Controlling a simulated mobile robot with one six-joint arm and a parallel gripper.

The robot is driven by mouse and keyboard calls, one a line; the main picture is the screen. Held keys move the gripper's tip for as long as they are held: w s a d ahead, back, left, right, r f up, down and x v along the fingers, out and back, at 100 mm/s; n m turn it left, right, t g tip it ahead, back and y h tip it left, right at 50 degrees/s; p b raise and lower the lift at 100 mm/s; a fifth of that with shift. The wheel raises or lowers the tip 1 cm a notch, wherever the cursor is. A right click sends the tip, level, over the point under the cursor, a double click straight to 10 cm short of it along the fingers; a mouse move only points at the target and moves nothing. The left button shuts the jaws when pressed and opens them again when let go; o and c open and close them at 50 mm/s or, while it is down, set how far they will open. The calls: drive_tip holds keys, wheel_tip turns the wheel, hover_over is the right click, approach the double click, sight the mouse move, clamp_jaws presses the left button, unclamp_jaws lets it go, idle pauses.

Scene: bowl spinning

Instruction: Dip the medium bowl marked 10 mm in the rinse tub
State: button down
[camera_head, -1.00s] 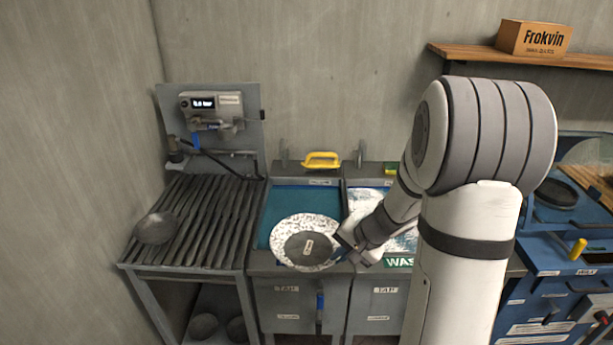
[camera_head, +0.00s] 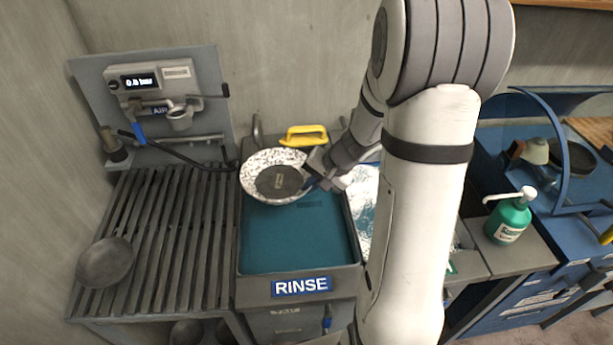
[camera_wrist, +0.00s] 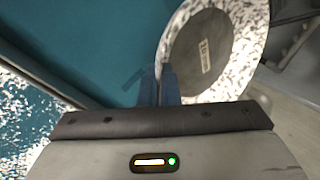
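The bowl (camera_head: 257,163) is speckled white and dark, with a dark grey disc on its face bearing a small label too small to read. It also shows in the wrist view (camera_wrist: 245,40). My gripper (camera_head: 312,172) is shut on its right rim and holds it tilted, the disc side toward the head camera. In the wrist view my fingers (camera_wrist: 167,88) meet the bowl's edge. The bowl is over the back of the rinse tub (camera_head: 295,240), which holds teal water and has a RINSE sign. I cannot tell whether its lower edge touches the water.
A yellow-handled tool (camera_head: 304,136) lies behind the tub. A slatted rack (camera_head: 170,240) with a grey bowl (camera_head: 104,262) stands left. The foamy wash tub (camera_head: 362,205) is right, partly behind my arm. A green pump bottle (camera_head: 509,217) stands further right.

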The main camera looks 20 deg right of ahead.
wheel_tip(320, 180, down, 18)
drive_tip(key=b, duration=1.7)
drive_tip(key=shift+r+b, duration=0.15)
drive_tip(key=shift+b, duration=0.2)
drive_tip(key=shift+w, duration=0.15)
drive_tip(key=shift+w+d, duration=0.1)
drive_tip(key=shift+w, duration=0.35)
drive_tip(key=shift+s+b, duration=0.2)
drive_tip(key=shift+b, duration=0.1)
drive_tip(key=shift+s, duration=0.4)
drive_tip(key=shift+w, duration=0.15)
drive_tip(key=shift+w+b, duration=0.3)
drive_tip(key=shift+w, duration=0.15)
drive_tip(key=shift+s, duration=0.2)
